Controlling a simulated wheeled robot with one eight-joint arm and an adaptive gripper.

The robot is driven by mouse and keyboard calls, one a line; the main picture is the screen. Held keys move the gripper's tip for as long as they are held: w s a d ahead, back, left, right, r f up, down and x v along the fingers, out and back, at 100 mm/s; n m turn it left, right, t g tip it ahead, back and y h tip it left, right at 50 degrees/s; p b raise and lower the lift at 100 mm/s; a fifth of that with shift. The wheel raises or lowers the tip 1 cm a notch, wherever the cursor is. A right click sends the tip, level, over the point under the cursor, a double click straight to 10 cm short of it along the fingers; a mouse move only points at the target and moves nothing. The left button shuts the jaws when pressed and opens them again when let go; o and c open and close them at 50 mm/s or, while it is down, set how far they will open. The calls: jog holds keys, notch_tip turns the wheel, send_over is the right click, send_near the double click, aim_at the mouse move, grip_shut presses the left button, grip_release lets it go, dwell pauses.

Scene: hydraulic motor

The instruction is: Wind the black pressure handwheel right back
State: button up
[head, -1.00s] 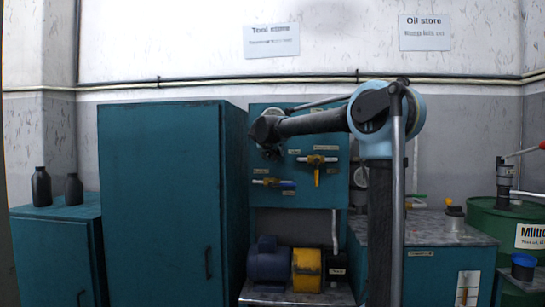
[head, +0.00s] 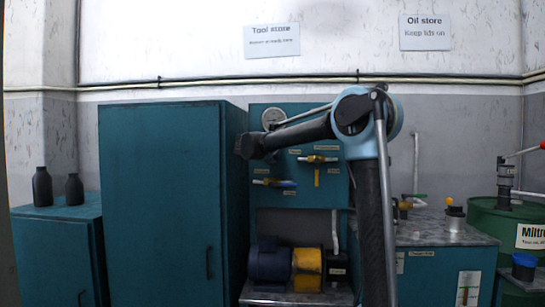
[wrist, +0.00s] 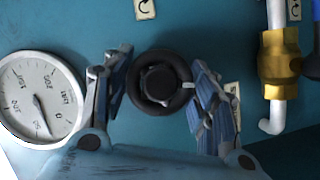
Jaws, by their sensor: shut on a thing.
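The black pressure handwheel (wrist: 142,88) shows in the wrist view, mounted on the teal panel. It is a round dark knob with a raised hub and a small pale mark on the right of its rim. My gripper (wrist: 160,84) has one blue-padded finger on each side of the wheel and is shut on it. In the head view my gripper (head: 247,147) is at the left part of the panel (head: 325,190), and the wheel is hidden behind it. A round white gauge (wrist: 38,98) is left of the wheel; its needle points to the lower part of the dial.
A brass valve (wrist: 279,63) on a white pipe is right of my gripper. A tall teal cabinet (head: 160,200) stands close on the left. The blue motor (head: 268,262) is below. A bench (head: 425,255) and green drum (head: 515,225) are right.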

jog(key=shift+a+f+n+t+h, duration=0.15)
jog(key=shift+n+t+h, duration=0.15)
jog(key=shift+n, duration=0.6)
jog(key=shift+s, duration=0.1)
jog(key=o, duration=1.1)
jog(key=v, duration=1.1)
jog(key=shift+s+a, duration=0.15)
jog(key=shift+s, duration=0.2)
